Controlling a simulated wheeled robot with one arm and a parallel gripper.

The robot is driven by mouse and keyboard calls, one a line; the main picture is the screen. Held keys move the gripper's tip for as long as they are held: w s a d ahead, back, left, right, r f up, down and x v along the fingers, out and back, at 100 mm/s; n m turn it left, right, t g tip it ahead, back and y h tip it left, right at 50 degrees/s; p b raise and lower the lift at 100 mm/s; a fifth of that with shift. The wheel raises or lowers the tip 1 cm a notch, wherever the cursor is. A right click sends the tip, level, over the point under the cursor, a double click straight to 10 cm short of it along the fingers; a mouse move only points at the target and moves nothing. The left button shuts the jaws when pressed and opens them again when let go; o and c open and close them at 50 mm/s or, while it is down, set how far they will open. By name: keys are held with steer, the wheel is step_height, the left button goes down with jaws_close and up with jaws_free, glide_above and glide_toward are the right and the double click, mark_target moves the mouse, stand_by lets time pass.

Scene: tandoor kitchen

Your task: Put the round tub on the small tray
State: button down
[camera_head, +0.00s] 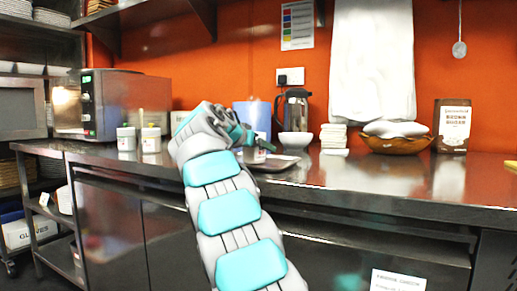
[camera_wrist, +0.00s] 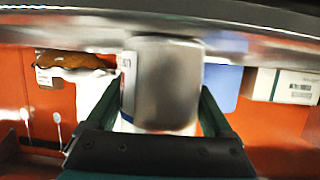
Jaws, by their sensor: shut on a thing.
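The round tub (camera_wrist: 165,85) is a grey cylinder with a white label, held between the two fingers of my gripper (camera_wrist: 163,105) in the wrist view, which is upside down. In the head view my gripper (camera_head: 247,138) is over the counter, and part of the tub (camera_head: 255,155) shows below it. The small tray (camera_head: 283,161) is a dark, flat tray on the counter, just right of the tub. The tub overlaps the tray's left part in the picture; I cannot tell whether they touch. My arm hides part of this area.
A white bowl (camera_head: 295,144) and a coffee press (camera_head: 292,108) stand behind the tray. Two white-lidded tubs (camera_head: 126,139) (camera_head: 151,140) and a microwave (camera_head: 112,103) are at left. Stacked white items (camera_head: 333,136) and a wooden bowl (camera_head: 397,144) are at right. The front right counter (camera_head: 400,180) is clear.

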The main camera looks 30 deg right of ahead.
steer(key=shift+f, duration=0.2)
jaws_free()
steer(key=shift+r, duration=0.1)
steer(key=shift+s+a+r, duration=0.1)
steer(key=shift+r, duration=0.1)
steer(key=v, duration=1.1)
steer(key=shift+s+a, duration=0.15)
steer(key=shift+a, duration=0.15)
